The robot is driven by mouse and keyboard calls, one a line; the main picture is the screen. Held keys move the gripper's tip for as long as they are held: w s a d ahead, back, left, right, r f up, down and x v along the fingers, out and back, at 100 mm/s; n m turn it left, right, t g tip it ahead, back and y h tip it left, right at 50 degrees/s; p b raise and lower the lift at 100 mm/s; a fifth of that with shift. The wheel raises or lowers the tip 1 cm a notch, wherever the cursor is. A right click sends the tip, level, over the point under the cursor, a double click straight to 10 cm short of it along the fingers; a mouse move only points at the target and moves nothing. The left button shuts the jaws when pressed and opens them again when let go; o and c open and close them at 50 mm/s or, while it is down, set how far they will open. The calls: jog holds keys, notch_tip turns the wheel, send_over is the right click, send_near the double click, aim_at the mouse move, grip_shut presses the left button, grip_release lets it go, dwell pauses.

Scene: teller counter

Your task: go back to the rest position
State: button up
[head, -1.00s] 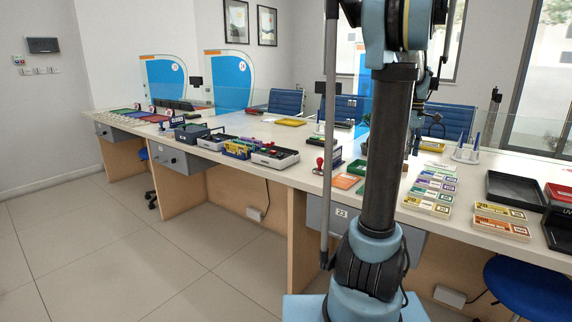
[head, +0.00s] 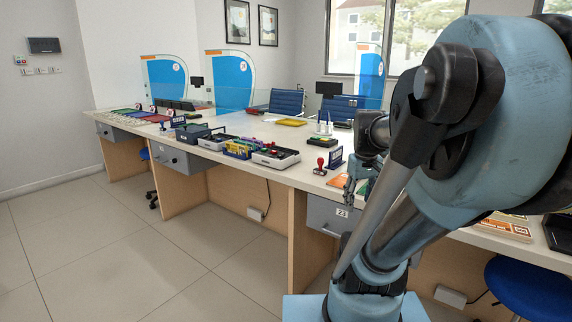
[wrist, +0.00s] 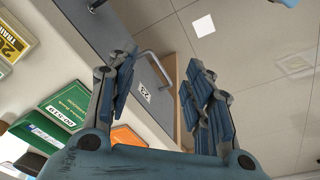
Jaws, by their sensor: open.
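My gripper shows in the wrist view (wrist: 160,95) with its two blue-grey fingers spread apart and nothing between them. It hangs over the counter's front edge, in front of the drawer labelled 23 (wrist: 142,92) with its metal handle. In the head view my gripper (head: 350,192) is small, partly hidden and close to the counter front, above the drawer (head: 328,214). My arm is bent and fills much of the right side of the head view, hiding the counter behind it.
The counter (head: 290,172) carries a red-handled stamp (head: 320,167), an open tray with items (head: 275,157) and a dark box (head: 192,133). A green packet (wrist: 65,117) and an orange card (wrist: 127,136) lie near my gripper. A blue stool (head: 528,290) stands at right. The floor at left is clear.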

jog(key=s+a+f+m, duration=0.2)
jog(key=s+a+f, duration=0.1)
jog(key=s+f, duration=0.4)
jog(key=shift+a+f+t, duration=0.3)
jog(key=shift+f, duration=0.25)
jog(key=shift+s, duration=0.1)
jog(key=c, duration=0.3)
jog(key=shift+a, duration=0.1)
